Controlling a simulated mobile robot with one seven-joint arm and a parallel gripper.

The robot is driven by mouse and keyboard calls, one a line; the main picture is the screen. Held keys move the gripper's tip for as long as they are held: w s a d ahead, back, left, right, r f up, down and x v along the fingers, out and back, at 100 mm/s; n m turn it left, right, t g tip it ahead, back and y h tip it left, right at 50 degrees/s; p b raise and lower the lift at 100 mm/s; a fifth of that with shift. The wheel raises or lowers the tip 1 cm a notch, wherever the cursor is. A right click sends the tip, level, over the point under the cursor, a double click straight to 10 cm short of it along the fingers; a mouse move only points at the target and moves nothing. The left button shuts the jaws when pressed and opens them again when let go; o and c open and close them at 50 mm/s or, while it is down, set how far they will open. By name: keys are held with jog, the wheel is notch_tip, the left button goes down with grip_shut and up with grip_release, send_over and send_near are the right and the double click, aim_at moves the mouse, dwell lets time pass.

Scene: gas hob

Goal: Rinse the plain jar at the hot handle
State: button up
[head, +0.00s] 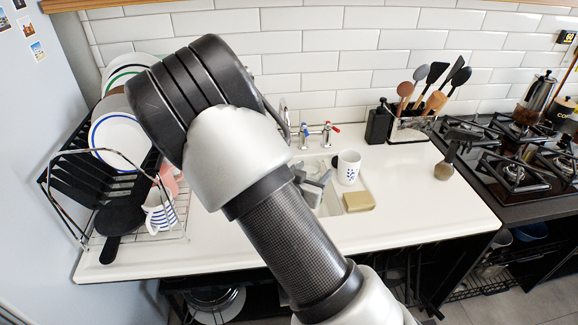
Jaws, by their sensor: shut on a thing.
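The tap (312,137) stands behind the sink, with a red-marked handle (328,133) on the right and a blue-marked handle (304,131) on the left. My gripper (318,184) shows only partly beside my arm, low over the sink (333,206) and below the tap. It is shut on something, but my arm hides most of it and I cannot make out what. I cannot pick out a plain jar. A white mug with dark blue dots (349,168) stands upright just right of my gripper; I cannot tell whether they touch.
A yellowish block (359,201) lies at the sink's front right. The dish rack (150,222) with plates and a striped mug (159,215) is at left. A utensil holder (408,128) and dark bottle (379,124) stand behind. The gas hob (490,160) is right. The right-front counter is clear.

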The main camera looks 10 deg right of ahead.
dwell(0.3)
jog(key=s+d+r+p, duration=0.2)
jog(key=s+r, duration=0.2)
jog(key=shift+s+d, duration=0.2)
dwell(0.4)
jog(key=shift+a, duration=0.1)
dwell(0.5)
